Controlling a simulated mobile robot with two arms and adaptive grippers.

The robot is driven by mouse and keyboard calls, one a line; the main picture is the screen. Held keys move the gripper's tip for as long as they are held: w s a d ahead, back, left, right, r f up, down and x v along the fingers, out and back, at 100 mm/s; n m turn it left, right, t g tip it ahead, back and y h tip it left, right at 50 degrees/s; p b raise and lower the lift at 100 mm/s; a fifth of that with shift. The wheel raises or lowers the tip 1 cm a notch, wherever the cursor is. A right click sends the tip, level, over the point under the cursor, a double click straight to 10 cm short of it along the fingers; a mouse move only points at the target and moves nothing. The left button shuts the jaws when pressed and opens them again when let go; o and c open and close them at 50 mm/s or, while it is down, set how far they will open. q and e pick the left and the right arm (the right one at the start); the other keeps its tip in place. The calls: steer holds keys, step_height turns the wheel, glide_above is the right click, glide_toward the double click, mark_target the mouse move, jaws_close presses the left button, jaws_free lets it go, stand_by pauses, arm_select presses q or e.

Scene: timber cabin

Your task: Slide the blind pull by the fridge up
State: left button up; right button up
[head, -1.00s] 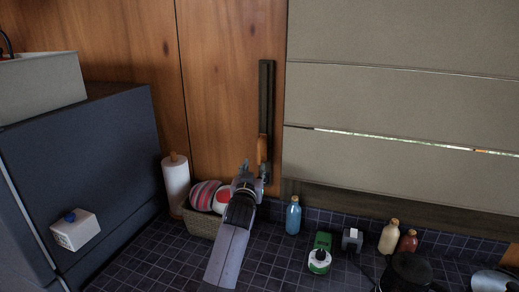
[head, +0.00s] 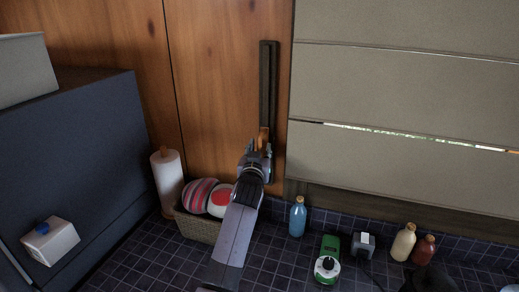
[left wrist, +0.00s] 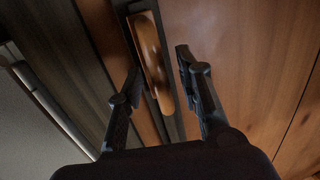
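The blind pull is an orange-brown wooden handle (head: 263,136) on a dark upright track (head: 268,85) fixed to the timber wall, left of the blind. It sits in the lower half of the track. My left gripper (head: 258,152) is at the handle's lower part, which it partly hides in the head view. In the left wrist view the handle (left wrist: 152,62) lies between the two spread fingers of my left gripper (left wrist: 158,72). Gaps seem to show on both sides, so the fingers look open around it.
The fridge (head: 70,165) stands at the left with a white box (head: 50,243) on it. A paper towel roll (head: 168,182) and a basket (head: 200,228) stand left of my forearm. A blue bottle (head: 298,217) and a green-and-white item (head: 328,262) stand to its right. The blind (head: 400,90) fills the upper right.

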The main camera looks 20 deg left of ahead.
arm_select(q)
steer(key=shift+w+f, duration=0.1)
steer(key=shift+w, duration=0.05)
jaws_close()
stand_by(0.5)
